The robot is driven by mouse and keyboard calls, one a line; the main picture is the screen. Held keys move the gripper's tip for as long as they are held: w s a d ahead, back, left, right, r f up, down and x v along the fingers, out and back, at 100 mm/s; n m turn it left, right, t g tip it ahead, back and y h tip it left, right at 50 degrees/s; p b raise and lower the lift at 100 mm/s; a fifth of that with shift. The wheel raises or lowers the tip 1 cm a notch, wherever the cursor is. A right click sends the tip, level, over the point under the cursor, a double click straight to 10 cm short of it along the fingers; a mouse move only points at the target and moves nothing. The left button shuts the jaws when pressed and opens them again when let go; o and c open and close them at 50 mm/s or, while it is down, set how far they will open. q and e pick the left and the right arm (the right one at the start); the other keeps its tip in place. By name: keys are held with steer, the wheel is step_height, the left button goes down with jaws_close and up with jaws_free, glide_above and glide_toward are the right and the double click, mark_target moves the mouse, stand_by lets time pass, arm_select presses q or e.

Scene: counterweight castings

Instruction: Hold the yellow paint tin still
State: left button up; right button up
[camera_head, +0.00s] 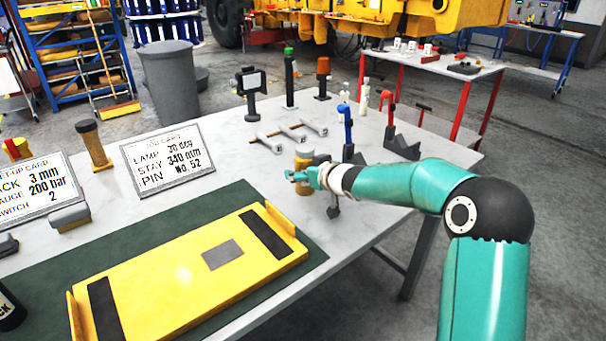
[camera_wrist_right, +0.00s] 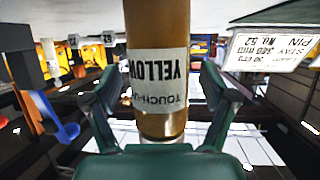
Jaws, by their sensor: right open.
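The yellow paint tin (camera_head: 304,160) is a small ochre cylinder standing on the grey table, partly hidden by my right gripper (camera_head: 297,175) in the head view. In the right wrist view the tin (camera_wrist_right: 158,35) stands between the two green fingers, with its white label reading YELLOW TOUCH-UP upside down. My right gripper (camera_wrist_right: 160,90) is open around the tin, and a gap shows on each side of it. My left gripper is not in view.
A blue-topped tool (camera_head: 347,132) and a red-topped tool (camera_head: 390,125) stand close behind the gripper. A job card (camera_head: 167,160) and a yellow plate (camera_head: 185,275) on a green mat (camera_head: 318,262) are to the left.

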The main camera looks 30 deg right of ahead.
steer(key=shift+r, duration=0.1)
steer(key=c, duration=1.6)
steer(key=shift+r, duration=0.1)
step_height(320, 180, up, 20)
steer(key=p, duration=1.7)
steer(key=o, duration=1)
jaws_close()
steer(key=shift+f, duration=0.2)
